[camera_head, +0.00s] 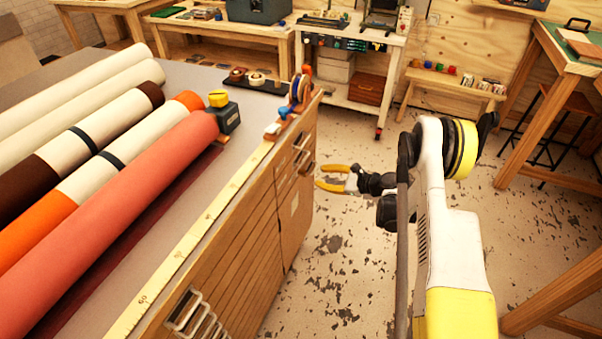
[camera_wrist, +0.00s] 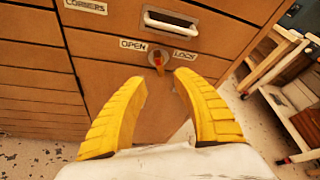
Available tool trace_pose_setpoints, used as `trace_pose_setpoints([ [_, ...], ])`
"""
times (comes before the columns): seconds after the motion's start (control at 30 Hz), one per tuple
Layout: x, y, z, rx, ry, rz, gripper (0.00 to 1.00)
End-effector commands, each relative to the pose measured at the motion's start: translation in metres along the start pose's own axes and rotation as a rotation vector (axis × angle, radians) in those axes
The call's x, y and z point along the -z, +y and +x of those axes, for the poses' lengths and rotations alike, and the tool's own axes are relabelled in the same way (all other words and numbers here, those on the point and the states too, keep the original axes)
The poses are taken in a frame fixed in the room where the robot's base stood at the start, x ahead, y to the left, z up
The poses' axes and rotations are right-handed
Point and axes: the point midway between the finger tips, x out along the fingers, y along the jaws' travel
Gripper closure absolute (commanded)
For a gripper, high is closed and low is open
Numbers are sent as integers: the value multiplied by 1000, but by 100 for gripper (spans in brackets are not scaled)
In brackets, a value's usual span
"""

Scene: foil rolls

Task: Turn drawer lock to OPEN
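The drawer lock (camera_wrist: 159,60) is a small orange-red and brass piece on the wooden cabinet front (camera_wrist: 200,45), below a metal drawer handle (camera_wrist: 170,21). The OPEN label (camera_wrist: 133,45) is to its left and the LOCK label (camera_wrist: 185,55) to its right. The lock's exact angle is too small to tell. My gripper (camera_wrist: 160,84) is open and empty, its yellow fingers to either side and just below the lock in the wrist view. In the head view my gripper (camera_head: 325,176) points left at the cabinet, apart from it. The lock is not visible there.
The cabinet top (camera_head: 120,303) holds several rolls, including a red one (camera_head: 120,205), and a dark tool with a yellow top (camera_head: 222,112). A white cart (camera_head: 352,85) and workbenches stand behind. The speckled floor (camera_head: 345,265) right of the cabinet is clear.

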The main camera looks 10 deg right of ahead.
Motion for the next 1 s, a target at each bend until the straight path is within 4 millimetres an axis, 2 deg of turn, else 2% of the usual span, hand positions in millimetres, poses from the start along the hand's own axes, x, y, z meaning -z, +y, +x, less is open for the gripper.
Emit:
trace_pose_setpoints([
  [0.1, 2, 2, 28, -3, -2, 0, 67],
  [0.33, 2, 2, 67, -3, -1, 0, 67],
  [0.5, 1, 1, 80, -2, 0, 1, 67],
  [0.8, 0, 0, 81, -2, 1, 1, 68],
  [0.87, 0, 0, 81, -2, 1, 1, 86],
  [0.9, 0, 0, 81, -2, 1, 1, 98],
  [1.0, 0, 0, 81, -2, 1, 1, 100],
])
